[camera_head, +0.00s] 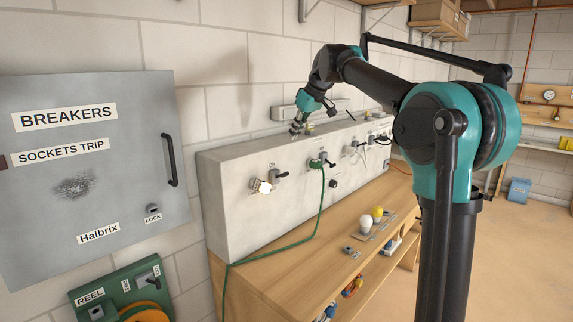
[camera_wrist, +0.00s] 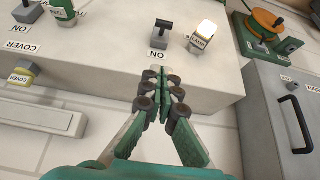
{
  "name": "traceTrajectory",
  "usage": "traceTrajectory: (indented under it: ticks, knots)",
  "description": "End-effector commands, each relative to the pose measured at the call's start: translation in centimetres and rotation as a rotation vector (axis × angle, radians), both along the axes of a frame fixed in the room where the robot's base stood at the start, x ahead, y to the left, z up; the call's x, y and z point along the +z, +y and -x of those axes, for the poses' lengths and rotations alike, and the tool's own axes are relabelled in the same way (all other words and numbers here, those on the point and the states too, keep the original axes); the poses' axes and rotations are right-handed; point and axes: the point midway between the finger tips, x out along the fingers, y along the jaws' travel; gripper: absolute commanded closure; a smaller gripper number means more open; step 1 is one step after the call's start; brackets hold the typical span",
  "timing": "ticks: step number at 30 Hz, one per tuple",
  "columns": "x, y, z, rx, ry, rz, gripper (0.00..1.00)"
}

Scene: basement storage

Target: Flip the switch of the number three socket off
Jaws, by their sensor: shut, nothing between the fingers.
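A long grey socket panel (camera_head: 225,190) stands on the wooden bench against the wall. A lit plug-in lamp (camera_head: 262,187) is at its near end, with a black lever switch (camera_head: 280,176) beside it. Farther along are a green plug (camera_head: 316,163) with its own switch (camera_head: 330,163), then more sockets and switches. I cannot read any socket numbers. My gripper (camera_head: 296,130) is shut and empty above the panel's top edge. In the wrist view my gripper (camera_wrist: 160,82) points toward the lamp's lever switch (camera_wrist: 160,36), apart from it; an ON label (camera_wrist: 157,56) sits by that switch.
A grey BREAKERS cabinet (camera_head: 120,190) hangs at left, above a green reel unit (camera_head: 110,290). A green cord (camera_head: 318,215) hangs down the panel front. Bulbs (camera_head: 366,225) and small parts lie on the bench (camera_head: 270,275).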

Motion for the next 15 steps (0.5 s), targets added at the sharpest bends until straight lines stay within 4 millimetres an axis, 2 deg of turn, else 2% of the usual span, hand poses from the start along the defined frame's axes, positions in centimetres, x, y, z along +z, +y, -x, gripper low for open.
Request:
traceTrajectory:
  ticks: [7, 15]
  knots:
    - [-1.8, 0.8, -0.6, 0.001, 0.000, 0.000, 1.00]
    - [-6.3, 2.9, -2.2, 0.001, 0.000, 0.001, 1.00]
